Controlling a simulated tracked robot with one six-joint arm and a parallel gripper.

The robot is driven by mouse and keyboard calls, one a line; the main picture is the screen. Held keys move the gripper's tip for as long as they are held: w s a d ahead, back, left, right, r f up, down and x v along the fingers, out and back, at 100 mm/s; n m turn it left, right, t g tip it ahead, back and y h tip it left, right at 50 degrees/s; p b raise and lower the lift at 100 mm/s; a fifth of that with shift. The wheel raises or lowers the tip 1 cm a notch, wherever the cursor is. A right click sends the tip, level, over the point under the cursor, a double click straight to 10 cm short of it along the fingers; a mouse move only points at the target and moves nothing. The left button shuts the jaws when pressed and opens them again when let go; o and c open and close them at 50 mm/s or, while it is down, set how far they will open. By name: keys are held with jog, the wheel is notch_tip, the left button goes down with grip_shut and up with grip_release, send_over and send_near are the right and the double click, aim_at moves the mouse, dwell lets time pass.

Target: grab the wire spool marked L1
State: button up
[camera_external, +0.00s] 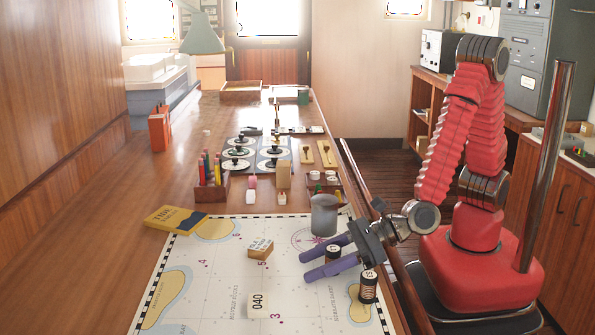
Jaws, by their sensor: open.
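Two small dark spools with pale, rotated labels stand on the chart. One spool (333,252) shows between the two purple fingers of my gripper (305,266), partly hidden by them. The other spool (368,287) stands upright just right of and nearer than the fingers. The labels are too small to read surely, so I cannot tell which is L1. My gripper is open, low over the chart, reaching in from the right with its fingers pointing left. I cannot tell whether a finger touches the spool between them.
A grey cylinder (324,215) stands just behind the gripper. A yellow book (176,219) and a pencil holder (212,188) are farther left. The chart (215,285) is mostly clear at front left.

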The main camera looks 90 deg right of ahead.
jog(key=shift+c, duration=0.4)
jog(key=c, duration=1.1)
jog(key=shift+o, duration=0.2)
jog(key=shift+r, duration=0.1)
notch_tip(320, 180, up, 10)
dwell(0.4)
